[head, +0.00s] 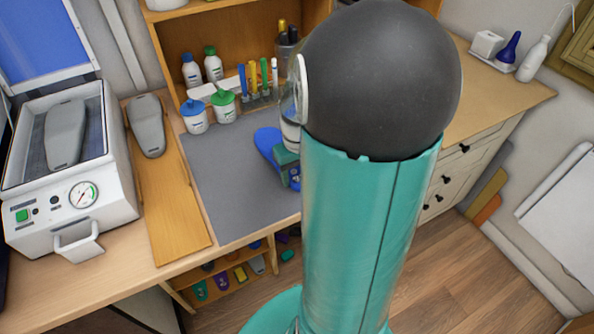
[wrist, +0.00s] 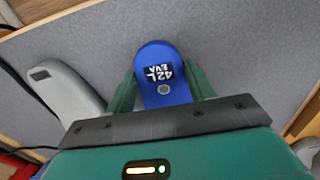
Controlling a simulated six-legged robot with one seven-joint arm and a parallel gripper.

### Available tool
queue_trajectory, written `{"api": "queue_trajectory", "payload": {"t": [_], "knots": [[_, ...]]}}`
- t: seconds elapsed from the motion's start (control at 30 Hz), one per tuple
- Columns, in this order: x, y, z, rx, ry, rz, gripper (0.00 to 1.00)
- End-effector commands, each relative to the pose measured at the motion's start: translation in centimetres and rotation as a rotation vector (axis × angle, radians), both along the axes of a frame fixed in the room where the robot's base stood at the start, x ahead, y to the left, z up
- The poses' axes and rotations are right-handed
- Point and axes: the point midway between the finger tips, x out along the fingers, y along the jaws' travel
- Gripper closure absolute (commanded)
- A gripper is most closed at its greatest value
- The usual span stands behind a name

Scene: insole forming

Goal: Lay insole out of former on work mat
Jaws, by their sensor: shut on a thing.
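The blue insole (wrist: 163,60) with a white "42L EVA" label is between the green fingers of my gripper (wrist: 162,78), which is shut on its sides. In the head view the blue insole (head: 266,141) shows over the grey work mat (head: 225,195), partly hidden by my gripper (head: 288,168) and my arm. I cannot tell whether the insole touches the mat. The former (head: 85,200), a white machine with a gauge and raised blue lid, stands at the left. A grey last (head: 66,135) lies in it.
Another grey last (head: 148,125) lies on a wooden board (head: 172,205) between former and mat. Bottles, two jars (head: 224,107) and a rack of pens (head: 258,85) stand behind the mat. The mat's front left area is clear.

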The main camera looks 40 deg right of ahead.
Motion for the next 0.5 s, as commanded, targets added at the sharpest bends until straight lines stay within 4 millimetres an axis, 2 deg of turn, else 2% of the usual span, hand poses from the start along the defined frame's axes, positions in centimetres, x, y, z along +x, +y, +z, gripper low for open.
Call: {"api": "queue_trajectory", "payload": {"t": [0.17,0.2,0.3,0.5], "knots": [[0.00,0.01,-0.12,0.000,0.000,0.000,0.68],[0.01,0.00,-0.14,0.000,-0.001,0.000,0.42],[0.01,0.00,-0.12,-0.001,-0.001,0.000,0.24],[0.00,0.00,-0.11,0.000,-0.001,0.000,0.24]]}}
